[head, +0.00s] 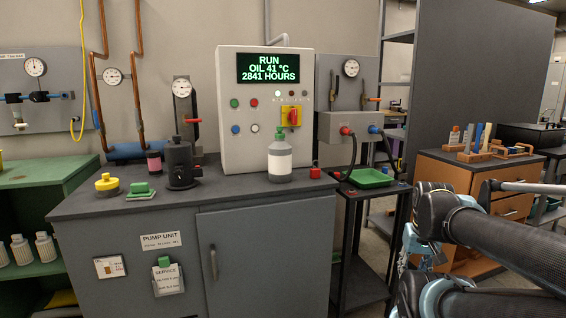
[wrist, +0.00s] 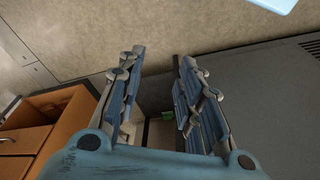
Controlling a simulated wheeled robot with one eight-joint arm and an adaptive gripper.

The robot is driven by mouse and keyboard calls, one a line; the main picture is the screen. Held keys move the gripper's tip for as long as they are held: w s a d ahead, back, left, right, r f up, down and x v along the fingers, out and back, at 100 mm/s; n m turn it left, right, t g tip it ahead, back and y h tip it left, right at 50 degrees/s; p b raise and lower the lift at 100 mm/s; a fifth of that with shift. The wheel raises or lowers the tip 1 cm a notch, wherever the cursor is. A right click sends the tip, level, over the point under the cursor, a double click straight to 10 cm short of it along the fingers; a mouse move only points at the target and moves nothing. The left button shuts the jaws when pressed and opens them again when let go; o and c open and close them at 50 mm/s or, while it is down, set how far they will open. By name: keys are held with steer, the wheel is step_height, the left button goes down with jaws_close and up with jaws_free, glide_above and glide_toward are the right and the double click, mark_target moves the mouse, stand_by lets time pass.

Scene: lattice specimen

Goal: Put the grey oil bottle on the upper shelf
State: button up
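The grey oil bottle (head: 280,164), with a green cap and a pale label, stands upright on the dark top of the pump unit (head: 225,193), in front of the control panel. My gripper (wrist: 160,57) is open in the wrist view, with its two blue-grey fingers apart and no bottle between them. In the head view my arm is at the lower right, well apart from the bottle. A green shelf unit (head: 40,172) stands at the left, with an upper board and a lower level holding several pale bottles (head: 45,246). I cannot tell which surface is the upper shelf.
A green tray (head: 370,178) sits on a black cart to the right. An orange cabinet (head: 450,180) stands behind my arm.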

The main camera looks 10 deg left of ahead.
steer(key=shift+w, duration=0.25)
steer(key=o, duration=0.8)
steer(key=shift+s+a+r, duration=0.15)
steer(key=shift+s+r, duration=0.2)
steer(key=shift+c, duration=0.2)
steer(key=o, duration=0.8)
steer(key=shift+w+a+r+n+y, duration=0.35)
steer(key=shift+w+a, duration=0.1)
steer(key=shift+a, duration=0.15)
steer(key=shift+w+a+r+n+y, duration=0.3)
steer(key=shift+w+a, duration=0.1)
steer(key=shift+a, duration=0.15)
steer(key=n+g+y, duration=0.2)
steer(key=n+y, duration=1.4)
steer(key=y, duration=0.1)
glide_toward(280, 154)
steer(key=w+d, duration=0.4)
steer(key=d, duration=0.2)
steer(key=a, duration=1.7)
steer(key=shift+w+f, duration=0.35)
steer(key=shift+f, duration=0.05)
